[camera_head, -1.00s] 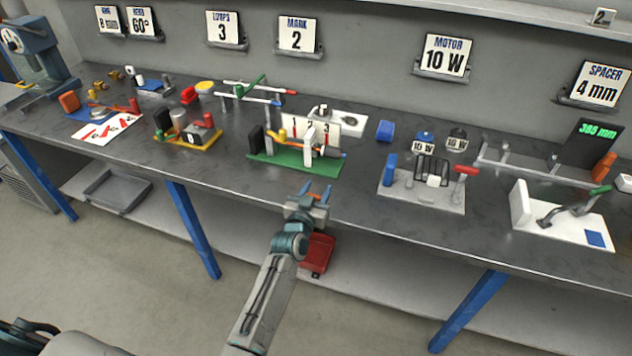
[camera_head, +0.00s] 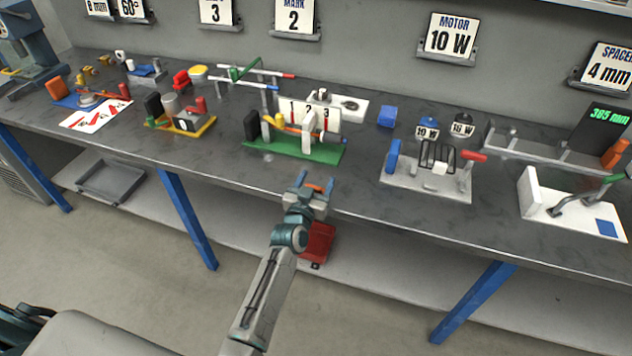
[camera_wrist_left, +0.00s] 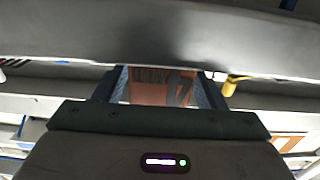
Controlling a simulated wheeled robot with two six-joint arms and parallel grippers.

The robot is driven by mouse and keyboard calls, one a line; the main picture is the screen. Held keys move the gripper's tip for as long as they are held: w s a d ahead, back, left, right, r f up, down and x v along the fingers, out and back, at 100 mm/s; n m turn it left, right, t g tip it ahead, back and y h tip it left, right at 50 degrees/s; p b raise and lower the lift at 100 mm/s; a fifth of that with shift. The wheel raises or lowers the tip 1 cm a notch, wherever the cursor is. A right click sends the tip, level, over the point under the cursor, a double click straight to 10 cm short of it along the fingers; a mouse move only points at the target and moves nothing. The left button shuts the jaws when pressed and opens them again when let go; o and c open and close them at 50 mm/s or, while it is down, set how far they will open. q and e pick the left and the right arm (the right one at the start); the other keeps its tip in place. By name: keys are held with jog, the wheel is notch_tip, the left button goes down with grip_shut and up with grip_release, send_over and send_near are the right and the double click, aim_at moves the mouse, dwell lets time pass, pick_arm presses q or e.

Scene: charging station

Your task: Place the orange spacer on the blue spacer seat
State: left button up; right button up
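My left gripper (camera_head: 316,184) is in front of the bench's front edge. Its fingers are on both sides of a small orange piece (camera_head: 314,187), which looks like the orange spacer. In the left wrist view the orange spacer (camera_wrist_left: 150,92) shows between the fingers (camera_wrist_left: 160,88), with dark marks on its face that I cannot read surely. The blue spacer seat (camera_head: 606,227) is a flat blue square on a white fixture (camera_head: 570,222) at the right of the bench, well away from the gripper. My right gripper is not in view.
A green-based fixture (camera_head: 260,148) stands behind the gripper. A grey fixture (camera_head: 425,183) with a red-handled lever lies between it and the white fixture. A grey rail with an orange block (camera_head: 614,153) is at the back right. A red bin (camera_head: 318,243) sits below the bench.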

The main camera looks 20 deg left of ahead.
pick_arm(q)
jog(key=shift+s+r, duration=0.1)
jog(key=shift+r, duration=0.05)
jog(key=shift+s+f, duration=0.25)
jog(key=shift+s, duration=0.05)
jog(key=s+r+b, duration=0.1)
jog(key=s+b, duration=0.1)
jog(key=s, duration=0.8)
jog(key=shift+a+b, duration=0.3)
jog(key=shift+b, duration=0.05)
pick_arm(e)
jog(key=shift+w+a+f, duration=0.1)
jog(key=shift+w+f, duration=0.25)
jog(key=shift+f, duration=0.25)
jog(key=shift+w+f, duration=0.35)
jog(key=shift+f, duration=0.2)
pick_arm(q)
jog(key=shift+s, duration=0.1)
